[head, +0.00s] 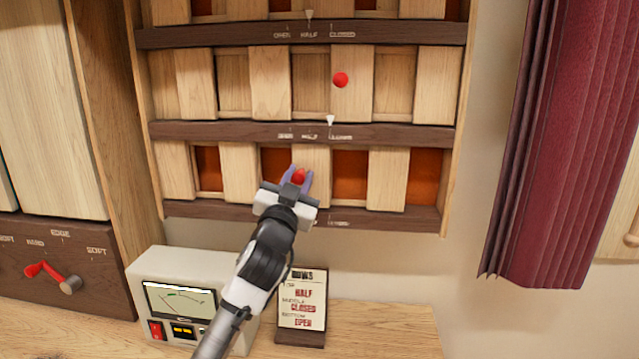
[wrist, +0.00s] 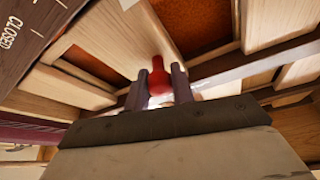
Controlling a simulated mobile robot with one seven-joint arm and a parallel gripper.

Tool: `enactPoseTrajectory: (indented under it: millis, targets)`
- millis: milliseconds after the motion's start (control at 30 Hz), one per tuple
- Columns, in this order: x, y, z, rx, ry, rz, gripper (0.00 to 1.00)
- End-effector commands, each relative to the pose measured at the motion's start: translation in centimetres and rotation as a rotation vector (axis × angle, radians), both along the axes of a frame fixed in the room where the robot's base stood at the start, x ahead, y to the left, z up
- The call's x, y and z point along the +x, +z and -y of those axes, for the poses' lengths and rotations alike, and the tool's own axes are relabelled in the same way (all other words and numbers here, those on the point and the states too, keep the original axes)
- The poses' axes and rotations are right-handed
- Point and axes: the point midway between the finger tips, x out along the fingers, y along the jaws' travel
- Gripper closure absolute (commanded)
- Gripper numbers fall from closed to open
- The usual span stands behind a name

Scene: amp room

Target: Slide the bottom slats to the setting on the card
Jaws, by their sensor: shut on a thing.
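The bottom row of pale wooden slats (head: 388,178) shows wide orange gaps between the slats in the head view. My gripper (head: 297,174) is shut on the red knob (head: 299,176) of one bottom slat. In the wrist view the red knob (wrist: 158,76) stands between my two dark fingers, against a slat (wrist: 135,38). The card (head: 303,297) stands below on the wooden top and reads top HALF, middle CLOSED, bottom OPEN. My gripper and arm hide the bottom scale's pointer and most of its labels; only CLOSED shows in part.
The middle row has its own red knob (head: 340,80), and its pointer (head: 330,120) is near CLOSED. The top pointer (head: 309,14) is at HALF. A cream meter box (head: 150,262) stands left of the card. A maroon curtain (head: 550,140) hangs at the right.

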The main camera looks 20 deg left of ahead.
Motion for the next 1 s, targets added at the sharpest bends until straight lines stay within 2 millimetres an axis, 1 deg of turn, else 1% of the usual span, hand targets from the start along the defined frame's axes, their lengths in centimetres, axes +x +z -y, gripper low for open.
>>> enactPoseTrajectory:
  millis: [33, 267, 300, 433, 467, 767, 867, 967, 1000]
  targets:
    - [-0.2, 0.0, -0.6, -0.003, 0.007, 0.0, 1.0]
    - [-0.2, 0.0, -0.7, -0.003, 0.009, 0.001, 1.0]
    - [-0.2, 0.1, -0.7, -0.004, 0.01, 0.001, 0.73]
    - [-0.2, 0.0, -0.6, -0.003, 0.009, 0.001, 0.56]
    - [-0.2, 0.0, -0.6, -0.003, 0.008, 0.0, 0.54]
    - [-0.3, -0.1, -0.4, -0.002, 0.006, 0.0, 0.54]
    - [-1.1, -0.5, -0.3, -0.002, 0.006, 0.001, 0.54]
    - [-2.6, -1.3, -0.1, -0.003, 0.006, 0.002, 0.54]
    - [-3.4, -1.6, 0.0, -0.002, 0.007, 0.003, 0.54]
